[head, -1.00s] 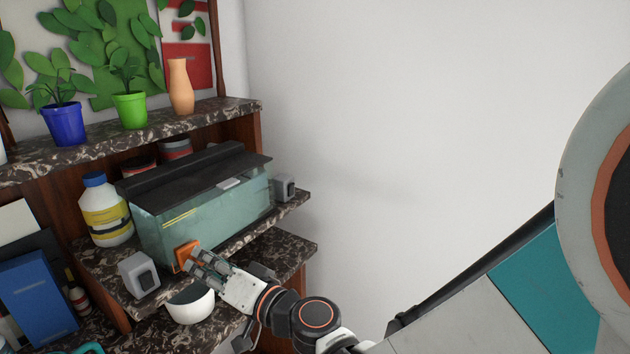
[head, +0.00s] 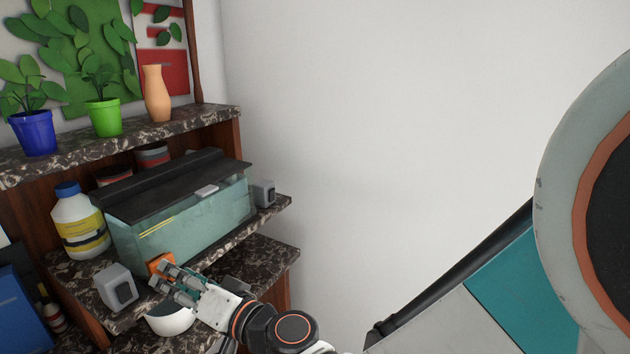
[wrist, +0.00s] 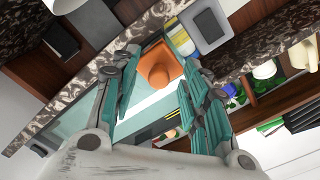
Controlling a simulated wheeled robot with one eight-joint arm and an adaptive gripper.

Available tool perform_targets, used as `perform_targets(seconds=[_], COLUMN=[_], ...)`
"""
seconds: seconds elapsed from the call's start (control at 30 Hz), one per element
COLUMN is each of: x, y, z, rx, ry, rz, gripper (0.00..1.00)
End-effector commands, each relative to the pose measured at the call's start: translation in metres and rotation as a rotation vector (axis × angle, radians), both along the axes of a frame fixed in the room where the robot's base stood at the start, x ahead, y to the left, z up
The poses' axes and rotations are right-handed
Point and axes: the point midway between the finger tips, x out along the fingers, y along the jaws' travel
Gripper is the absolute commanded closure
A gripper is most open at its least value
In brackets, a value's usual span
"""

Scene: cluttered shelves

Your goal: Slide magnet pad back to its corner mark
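The orange magnet pad (head: 161,264) sits at the lower front glass of the tank (head: 190,228), toward its left end. Yellow lines (head: 157,227) on the glass lie above the pad; I cannot tell whether they are the corner mark. My gripper (head: 177,281) is at the pad, its fingers pointing at the glass and partly covering it. In the wrist view the pad (wrist: 161,66) shows between the spread fingertips of my gripper (wrist: 160,62). The fingers are apart; I cannot tell whether either one touches the pad.
A grey box-shaped device (head: 115,287) stands left of the pad, and another (head: 263,193) at the tank's right end. A white bowl (head: 170,320) is below my gripper. A yellow-labelled bottle (head: 80,222) stands left of the tank. Open space lies right of the shelves.

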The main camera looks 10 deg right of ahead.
Motion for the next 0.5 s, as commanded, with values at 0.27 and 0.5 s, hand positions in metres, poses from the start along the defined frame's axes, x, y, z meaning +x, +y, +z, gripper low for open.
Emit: perform_targets(seconds=[0.27, 0.5], x=[-0.005, -0.016], y=[-0.006, -0.020], z=[0.001, 0.001], rx=[0.001, 0.001], ry=[0.001, 0.001], rz=[-0.001, -0.001], gripper=[0.59, 0.59])
